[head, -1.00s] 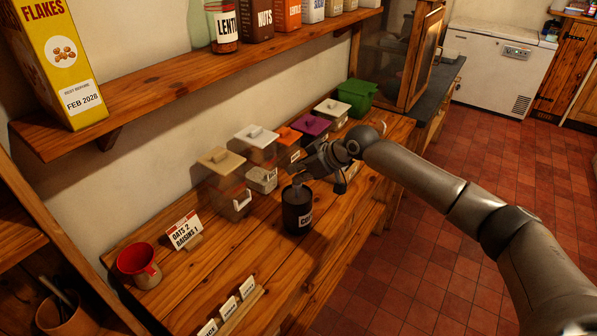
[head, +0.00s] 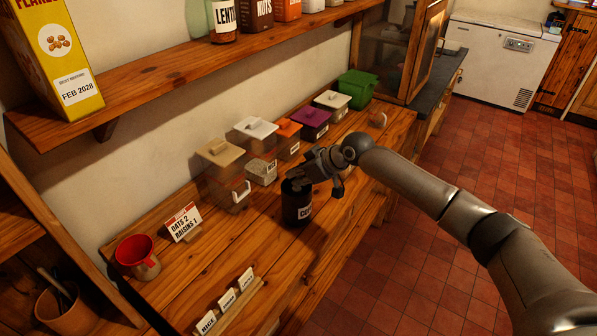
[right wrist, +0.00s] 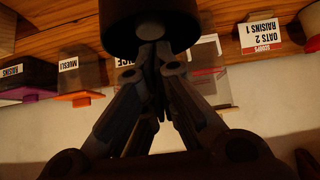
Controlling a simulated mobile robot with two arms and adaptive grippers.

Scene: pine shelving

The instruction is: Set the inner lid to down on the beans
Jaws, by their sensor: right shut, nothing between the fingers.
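A dark canister (head: 296,212) with a white label starting "CO" stands upright on the pine counter, right of the clear bins. My right gripper (head: 294,184) is over its mouth, fingers pointing down. In the right wrist view the canister (right wrist: 122,42) is at the top, and the shut fingertips (right wrist: 151,52) reach its mouth with nothing held between them. A small pale patch shows at the fingertips; I cannot tell whether it is the inner lid's knob. The inner lid and beans are otherwise hidden by the canister wall and gripper. My left gripper is out of view.
Several lidded bins run along the wall, from a tan-lidded one (head: 221,152) to a green one (head: 357,88). A red-rimmed cup (head: 137,257), a sign "OATS 2 RAISINS 1" (head: 183,222) and a card rack (head: 230,303) are left. The front counter edge is close.

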